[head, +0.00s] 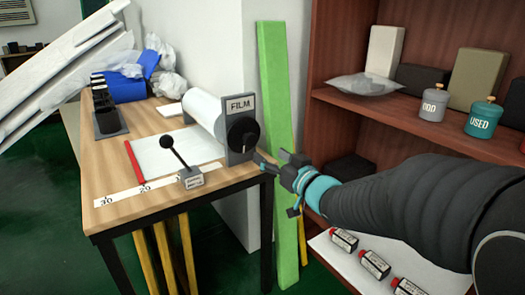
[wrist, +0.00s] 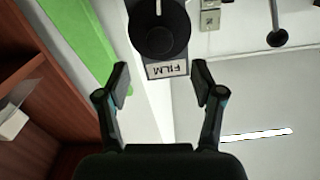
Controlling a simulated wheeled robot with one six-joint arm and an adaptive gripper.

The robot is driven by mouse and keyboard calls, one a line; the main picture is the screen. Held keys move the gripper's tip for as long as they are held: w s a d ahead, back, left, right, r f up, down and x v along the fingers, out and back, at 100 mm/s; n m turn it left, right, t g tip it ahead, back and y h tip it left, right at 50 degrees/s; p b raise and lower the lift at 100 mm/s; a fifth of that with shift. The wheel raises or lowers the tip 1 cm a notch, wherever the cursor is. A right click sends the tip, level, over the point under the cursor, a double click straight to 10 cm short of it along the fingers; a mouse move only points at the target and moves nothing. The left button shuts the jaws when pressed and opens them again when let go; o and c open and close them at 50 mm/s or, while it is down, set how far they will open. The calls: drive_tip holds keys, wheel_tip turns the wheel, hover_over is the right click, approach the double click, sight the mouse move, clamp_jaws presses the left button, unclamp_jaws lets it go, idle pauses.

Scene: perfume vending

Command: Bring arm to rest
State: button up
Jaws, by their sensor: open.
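My gripper (head: 273,160) is at the end of my black-sleeved arm, which reaches in from the right in the head view. It is beside the right edge of the wooden table, near the film roll holder (head: 240,135). In the wrist view my gripper (wrist: 160,82) has its two fingers spread apart with nothing between them. The holder's black knob (wrist: 160,32) and its FILM label show beyond the fingertips, upside down. I cannot tell how far the fingertips are from the holder.
The wooden table (head: 115,213) bears a lever box (head: 192,178) and a red bar (head: 134,161). A green plank (head: 277,90) leans behind my gripper. A brown shelf (head: 405,100) with tins and boxes stands right. Red-capped bottles (head: 375,264) lie on a white surface below my arm.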

drive_tip(key=shift+s+d, duration=0.35)
drive_tip(key=shift+s, duration=0.2)
drive_tip(key=s+d+f+m+g+h, duration=0.2)
drive_tip(key=d+f+g+h, duration=0.1)
drive_tip(key=d+f+h, duration=0.25)
drive_tip(key=s+d+f+m+g+h, duration=0.1)
drive_tip(key=s+d+f+g+h, duration=0.15)
drive_tip(key=d+f+h, duration=0.35)
drive_tip(key=s+r+m+g, duration=0.1)
drive_tip(key=s+g, duration=0.1)
drive_tip(key=s, duration=0.9)
drive_tip(key=s+d+r+m+g+y, duration=0.1)
drive_tip(key=s+r+g, duration=0.1)
drive_tip(key=s, duration=1)
drive_tip(key=shift+s+d, duration=0.25)
drive_tip(key=shift+s, duration=0.05)
